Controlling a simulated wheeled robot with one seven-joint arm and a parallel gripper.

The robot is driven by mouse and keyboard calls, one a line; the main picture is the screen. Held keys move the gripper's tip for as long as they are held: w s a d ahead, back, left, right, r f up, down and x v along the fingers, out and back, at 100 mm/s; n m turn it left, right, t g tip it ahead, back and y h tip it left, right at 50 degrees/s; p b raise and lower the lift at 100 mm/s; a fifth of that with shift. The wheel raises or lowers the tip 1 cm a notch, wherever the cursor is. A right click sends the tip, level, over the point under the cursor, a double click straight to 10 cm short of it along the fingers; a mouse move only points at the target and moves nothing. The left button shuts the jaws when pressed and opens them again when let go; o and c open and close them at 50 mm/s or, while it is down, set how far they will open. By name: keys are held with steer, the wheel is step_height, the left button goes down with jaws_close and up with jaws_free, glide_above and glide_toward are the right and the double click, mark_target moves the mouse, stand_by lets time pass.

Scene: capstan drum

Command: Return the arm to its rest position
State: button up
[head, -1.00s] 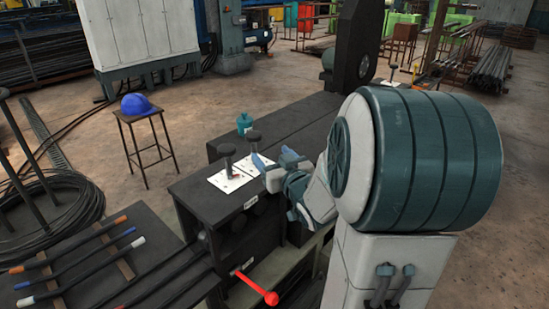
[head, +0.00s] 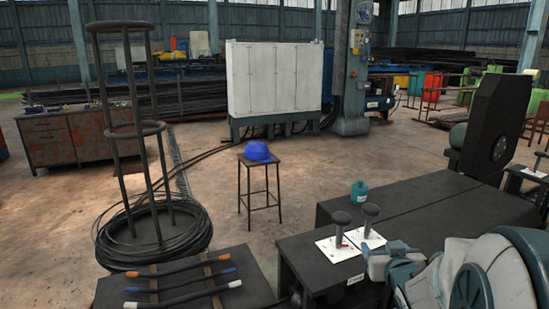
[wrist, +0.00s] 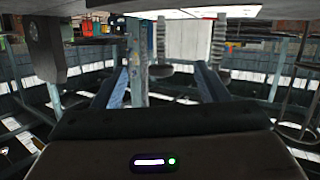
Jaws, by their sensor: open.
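My gripper (head: 386,254) is at the lower right of the head view, just beside the two black levers on the dark machine cabinet (head: 310,262). In the wrist view my gripper (wrist: 165,82) shows two blue-grey fingers spread well apart, with nothing between them. The left lever (head: 341,222) and the right lever (head: 371,214) stand upright on white plates. They also show in the wrist view, where the picture is upside down. Part of my arm (head: 485,270) fills the lower right corner of the head view.
A teal bottle (head: 359,192) stands on the machine top behind the levers. A black upright plate (head: 497,130) rises at the right. A stool (head: 260,190) holds a blue helmet (head: 257,151). Rods (head: 185,298) lie on a bench near a wire coil (head: 150,235).

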steer(key=s+a+g, duration=0.4)
steer(key=s, duration=0.3)
steer(key=s+a+g+y+p, duration=0.1)
steer(key=s+a+g, duration=0.3)
steer(key=s, duration=0.3)
steer(key=s+a+f+g+p, duration=0.1)
steer(key=s+a+g, duration=0.3)
steer(key=s, duration=0.3)
steer(key=shift+y, duration=0.3)
